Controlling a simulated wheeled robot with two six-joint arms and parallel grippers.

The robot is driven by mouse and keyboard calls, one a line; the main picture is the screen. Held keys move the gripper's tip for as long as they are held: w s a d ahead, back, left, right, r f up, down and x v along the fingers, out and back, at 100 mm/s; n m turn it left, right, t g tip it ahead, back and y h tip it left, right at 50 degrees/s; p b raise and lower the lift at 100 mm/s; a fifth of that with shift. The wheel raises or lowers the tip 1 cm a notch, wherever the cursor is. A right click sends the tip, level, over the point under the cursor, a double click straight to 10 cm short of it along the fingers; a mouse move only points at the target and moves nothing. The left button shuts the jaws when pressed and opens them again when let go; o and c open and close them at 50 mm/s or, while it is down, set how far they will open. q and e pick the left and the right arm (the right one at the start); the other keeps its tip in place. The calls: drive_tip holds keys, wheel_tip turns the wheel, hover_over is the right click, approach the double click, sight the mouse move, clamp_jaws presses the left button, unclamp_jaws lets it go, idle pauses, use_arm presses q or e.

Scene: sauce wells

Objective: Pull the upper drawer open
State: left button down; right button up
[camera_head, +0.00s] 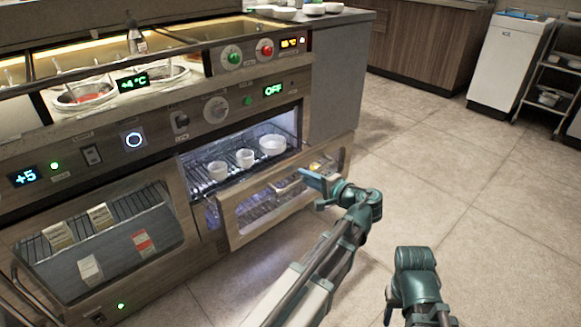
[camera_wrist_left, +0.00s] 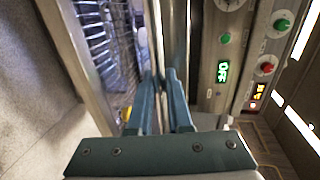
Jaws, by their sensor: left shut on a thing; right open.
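The drawer front (camera_head: 232,222), a wood-framed panel with a window, stands out from the cabinet, leaving a gap behind its upper edge. Behind it is a lit opening with a wire rack (camera_head: 202,183) holding white bowls (camera_head: 272,144). My left gripper (camera_head: 318,182) is at the panel's right part, shut on the bar handle (camera_head: 290,185). In the left wrist view the fingers (camera_wrist_left: 163,80) close at the bar, whose grip point they partly hide. My right gripper (camera_head: 390,303) is low at the right, apart from the cabinet, open; its fingers are hard to make out.
A glass-fronted compartment (camera_head: 100,245) with packets is at the left of the cabinet. Above are knobs (camera_head: 216,109), displays and sauce wells (camera_head: 84,95). Open tiled floor (camera_head: 440,160) lies to the right, with a white bin (camera_head: 508,65) at the back.

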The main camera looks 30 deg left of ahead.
use_arm(q)
drive_tip(key=f+v, duration=0.1)
drive_tip(key=v, duration=0.7)
drive_tip(key=shift+f, duration=0.4)
drive_tip(key=shift+s+d, duration=0.1)
drive_tip(key=c, duration=0.8)
unclamp_jaws()
drive_tip(key=shift+c, duration=0.2)
use_arm(e)
drive_tip(key=shift+d, duration=0.1)
